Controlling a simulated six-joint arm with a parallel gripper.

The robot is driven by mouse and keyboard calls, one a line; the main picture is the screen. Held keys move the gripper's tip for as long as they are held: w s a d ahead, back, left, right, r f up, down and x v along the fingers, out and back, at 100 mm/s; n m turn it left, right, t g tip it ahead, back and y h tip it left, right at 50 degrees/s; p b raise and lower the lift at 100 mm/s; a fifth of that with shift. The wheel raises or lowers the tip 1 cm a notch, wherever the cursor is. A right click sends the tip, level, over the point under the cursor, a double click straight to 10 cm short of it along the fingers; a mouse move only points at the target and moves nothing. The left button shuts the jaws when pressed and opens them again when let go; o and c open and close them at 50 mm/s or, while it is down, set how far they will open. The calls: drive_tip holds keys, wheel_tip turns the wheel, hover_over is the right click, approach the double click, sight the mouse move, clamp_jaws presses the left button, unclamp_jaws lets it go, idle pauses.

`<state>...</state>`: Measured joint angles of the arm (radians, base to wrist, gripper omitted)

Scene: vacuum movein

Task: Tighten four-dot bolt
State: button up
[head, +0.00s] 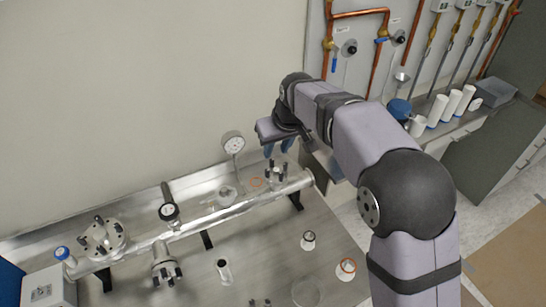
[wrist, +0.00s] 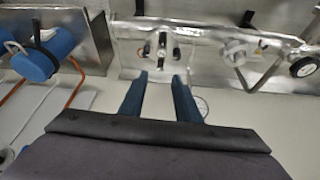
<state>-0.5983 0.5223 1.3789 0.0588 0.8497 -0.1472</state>
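A metal pipe (head: 215,217) runs along the steel bench. Near its right end stands a flange with dark bolts (head: 276,178), and this appears to be the bolted flange (wrist: 162,50) beyond my fingertips in the wrist view. Dot marks on the bolts are too small to read, so I cannot tell which is the four-dot bolt. My gripper (head: 277,148) is above and just behind that flange, apart from it. In the wrist view my gripper (wrist: 160,83) is open, with nothing between its two blue fingers.
A round gauge (head: 233,143) stands on the pipe left of my gripper. A black-handled valve (head: 168,211) and another bolted flange (head: 102,237) are farther left. Small cups (head: 346,268) stand on the bench front. A blue vessel (head: 399,108) stands on the right counter.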

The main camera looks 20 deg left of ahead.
sight(272, 160)
drive_tip(key=shift+p+x, duration=1.2)
drive_tip(key=shift+x, duration=2.1)
clamp_jaws()
